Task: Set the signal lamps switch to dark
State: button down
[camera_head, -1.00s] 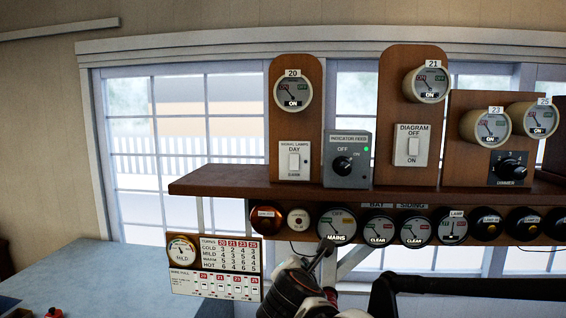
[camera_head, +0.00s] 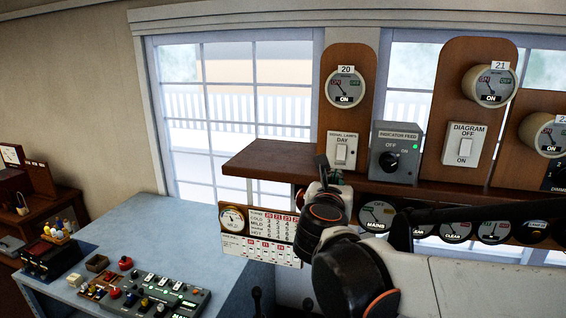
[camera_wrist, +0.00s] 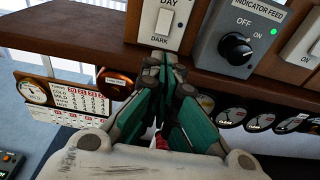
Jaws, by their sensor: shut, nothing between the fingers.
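The signal lamps switch (camera_head: 342,152) is a white rocker on a white plate, on the wooden board under gauge 20. In the wrist view the rocker (camera_wrist: 163,22) shows DAY printed above it and DARK below. I cannot tell for sure which end is pressed in. My gripper (camera_head: 322,168) is shut and empty, just below and left of the switch plate in the head view. In the wrist view its closed fingertips (camera_wrist: 163,60) point at the lower part of the plate, close under the DARK label; contact cannot be told.
The grey indicator feed box (camera_head: 396,158) with a black knob stands right of the switch, its green light lit. The diagram switch (camera_head: 465,147) is farther right. The wooden shelf (camera_head: 265,160) runs below the boards, with a row of round gauges under it. Free space lies left of the board.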

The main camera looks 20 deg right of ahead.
jog(key=shift+w, duration=0.1)
jog(key=p, duration=0.3)
send_near(340, 163)
jog(key=x, duration=0.4)
jog(key=shift+w+d+r, duration=0.15)
jog(key=shift+w+d, duration=0.35)
jog(key=shift+w, duration=0.15)
jog(key=shift+f+b, duration=0.2)
jog(key=shift+b, duration=0.15)
jog(key=shift+w+d+f+b, duration=0.1)
jog(key=shift+w+d+b, duration=0.1)
jog(key=shift+b, duration=0.1)
jog(key=shift+a, duration=0.1)
